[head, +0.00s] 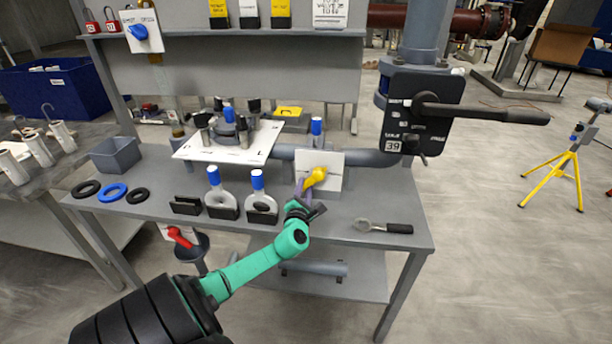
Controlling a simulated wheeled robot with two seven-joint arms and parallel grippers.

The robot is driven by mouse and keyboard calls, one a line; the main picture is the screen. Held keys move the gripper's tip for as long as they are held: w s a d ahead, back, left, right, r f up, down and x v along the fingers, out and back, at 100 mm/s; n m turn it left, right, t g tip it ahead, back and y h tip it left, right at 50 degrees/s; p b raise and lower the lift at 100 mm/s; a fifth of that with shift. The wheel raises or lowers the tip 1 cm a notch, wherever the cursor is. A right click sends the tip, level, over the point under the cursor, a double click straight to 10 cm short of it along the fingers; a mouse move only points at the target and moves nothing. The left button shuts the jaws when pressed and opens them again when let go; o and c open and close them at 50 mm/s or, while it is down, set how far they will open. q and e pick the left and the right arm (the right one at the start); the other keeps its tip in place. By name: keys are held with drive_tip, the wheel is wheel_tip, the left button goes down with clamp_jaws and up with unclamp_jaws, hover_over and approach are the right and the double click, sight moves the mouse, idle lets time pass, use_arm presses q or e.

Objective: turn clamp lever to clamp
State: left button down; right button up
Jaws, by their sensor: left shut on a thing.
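A yellow lever (315,178) sits on the front of a white plate (330,165) near the middle of the bench. It slants, with its upper end to the right. My left gripper (304,196) reaches up from the front, shut on the lever's lower left end. The gripper and wrist partly hide this contact. A black box (395,112) with small labels and a "39" tag carries a long dark lever (490,114) that points right. The frame does not show which lever is labelled as the clamp. My right gripper is not in view.
A spoon-like tool (385,227) with a black handle lies to the right. Rings (114,191) and a grey bin (115,155) lie far left. A red lever (179,237) hangs below the bench.

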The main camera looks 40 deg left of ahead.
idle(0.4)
use_arm(q)
drive_tip(key=c, duration=0.6)
unclamp_jaws()
drive_tip(key=v, duration=1.4)
drive_tip(key=shift+s+d+p, duration=0.15)
drive_tip(key=shift+s+p, duration=0.1)
drive_tip(key=shift+p, duration=0.15)
